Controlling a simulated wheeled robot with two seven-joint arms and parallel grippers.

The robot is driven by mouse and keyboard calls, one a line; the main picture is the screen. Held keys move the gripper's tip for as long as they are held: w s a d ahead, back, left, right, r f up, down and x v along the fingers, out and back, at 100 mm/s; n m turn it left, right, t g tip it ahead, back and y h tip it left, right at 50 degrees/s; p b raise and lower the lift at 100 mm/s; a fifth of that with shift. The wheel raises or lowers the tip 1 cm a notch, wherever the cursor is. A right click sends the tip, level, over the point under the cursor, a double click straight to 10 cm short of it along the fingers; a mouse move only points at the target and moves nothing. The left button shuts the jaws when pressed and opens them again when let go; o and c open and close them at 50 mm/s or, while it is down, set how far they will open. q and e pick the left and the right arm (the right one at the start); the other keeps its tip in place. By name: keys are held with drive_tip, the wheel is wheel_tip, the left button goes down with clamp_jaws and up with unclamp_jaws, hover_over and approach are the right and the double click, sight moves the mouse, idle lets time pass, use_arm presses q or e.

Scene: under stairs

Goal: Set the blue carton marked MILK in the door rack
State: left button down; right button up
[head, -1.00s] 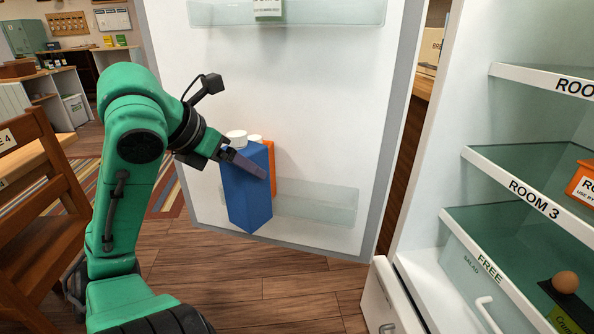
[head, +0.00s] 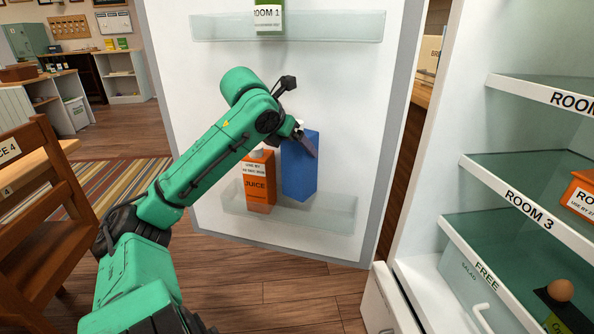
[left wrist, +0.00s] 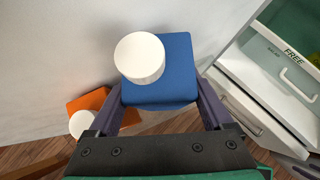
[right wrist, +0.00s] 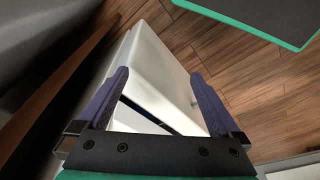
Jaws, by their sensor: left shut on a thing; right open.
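My left gripper (head: 304,142) is shut on the blue carton (head: 300,172), which is upright in front of the fridge door's inner face. The carton's white cap and blue top show between the fingers in the left wrist view (left wrist: 172,80). No MILK marking shows on the faces in view. My right gripper (right wrist: 158,100) is open and empty, above the white drawer edge (right wrist: 150,62).
An orange JUICE carton (head: 259,185) stands in the rack just left of the blue carton. Labelled fridge shelves (head: 515,200) are at right, a wooden chair (head: 40,215) at left. The rack's right end is free.

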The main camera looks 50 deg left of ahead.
use_arm(q)
wheel_tip(320, 180, down, 2)
drive_tip(key=shift+f+b, duration=0.1)
drive_tip(key=shift+b, duration=0.25)
wheel_tip(320, 180, down, 3)
drive_tip(key=shift+s+d+r+b, duration=0.1)
drive_tip(key=shift+r+b, duration=0.05)
drive_tip(key=shift+b, duration=0.5)
drive_tip(key=shift+f+b, duration=0.3)
drive_tip(key=shift+f, duration=0.6)
use_arm(e)
drive_tip(key=w+a+t+y, duration=0.1)
drive_tip(key=w+a+t, duration=0.1)
drive_tip(key=a, duration=0.2)
use_arm(q)
unclamp_jaws()
drive_tip(key=p+v, duration=0.1)
drive_tip(key=v, duration=0.5)
drive_tip(key=shift+r+p, duration=0.25)
drive_tip(key=shift+p, duration=0.15)
drive_tip(key=p, duration=0.1)
approach(292, 165)
drive_tip(key=shift+w+a+f, duration=0.2)
drive_tip(key=shift+w+f, duration=0.1)
drive_tip(key=shift+f, duration=0.35)
use_arm(e)
drive_tip(key=d, duration=0.1)
drive_tip(key=s+d+g, duration=0.1)
drive_tip(key=s+d+g+h, duration=0.1)
drive_tip(key=d, duration=0.1)
